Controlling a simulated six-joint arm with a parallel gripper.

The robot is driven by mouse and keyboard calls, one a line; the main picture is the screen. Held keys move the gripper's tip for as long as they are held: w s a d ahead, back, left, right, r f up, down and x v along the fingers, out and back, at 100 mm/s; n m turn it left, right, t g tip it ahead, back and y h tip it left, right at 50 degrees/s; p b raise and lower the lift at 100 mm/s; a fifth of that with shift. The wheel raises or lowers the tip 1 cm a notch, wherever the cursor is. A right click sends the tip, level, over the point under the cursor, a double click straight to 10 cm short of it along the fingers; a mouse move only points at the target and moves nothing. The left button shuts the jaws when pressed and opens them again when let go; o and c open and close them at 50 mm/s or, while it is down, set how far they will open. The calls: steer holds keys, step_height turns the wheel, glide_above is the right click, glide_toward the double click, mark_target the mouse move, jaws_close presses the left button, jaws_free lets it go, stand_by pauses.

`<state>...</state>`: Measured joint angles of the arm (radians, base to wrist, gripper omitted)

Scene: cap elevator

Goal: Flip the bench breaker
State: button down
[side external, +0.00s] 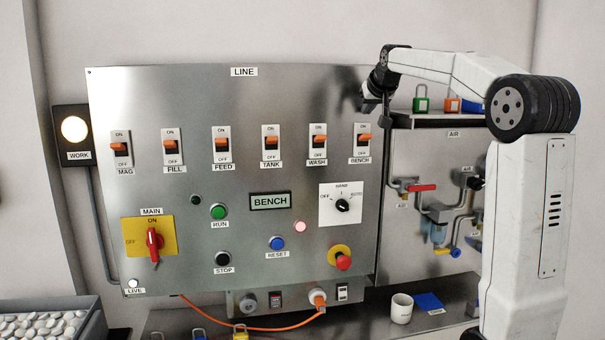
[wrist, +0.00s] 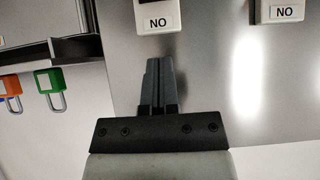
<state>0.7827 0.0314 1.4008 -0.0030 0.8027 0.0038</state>
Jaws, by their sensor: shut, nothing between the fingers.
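The bench breaker (side external: 363,140) is the rightmost in the row of switches on the steel LINE panel. Its orange lever sits nearer the ON mark than the OFF mark. In the wrist view, which is upside down, the ON end of its white plate (wrist: 158,15) shows at the top; the lever is out of frame. My gripper (side external: 386,115) is above and to the right of the breaker, near the panel's upper right edge. In the wrist view its fingers (wrist: 157,66) are together, empty and apart from the breaker.
The wash breaker (side external: 318,142) is the bench breaker's left neighbour. A shelf with green (side external: 421,104) and orange (side external: 452,104) padlocks stands right of the panel, above the AIR pipework (side external: 438,215).

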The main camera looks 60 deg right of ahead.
mark_target(369, 137)
steer(key=shift+w+d+f, duration=0.25)
steer(key=shift+w+f, duration=0.05)
steer(key=shift+f, duration=0.1)
steer(key=shift+s+a+f, duration=0.15)
steer(key=shift+s+f, duration=0.05)
steer(key=shift+s+a+f, duration=0.15)
steer(key=shift+f, duration=0.35)
steer(key=shift+s+a+f, duration=0.15)
steer(key=shift+f, duration=0.3)
steer(key=shift+s+a+f, duration=0.15)
steer(key=shift+f, duration=0.35)
steer(key=shift+s+a+f, duration=0.25)
steer(key=shift+a+f, duration=0.05)
steer(key=shift+f, duration=0.15)
steer(key=shift+s+a+f, duration=0.15)
steer(key=shift+f, duration=0.25)
steer(key=shift+s+a+f, duration=0.15)
steer(key=shift+f, duration=0.2)
steer(key=shift+r, duration=0.25)
steer(key=shift+r, duration=0.55)
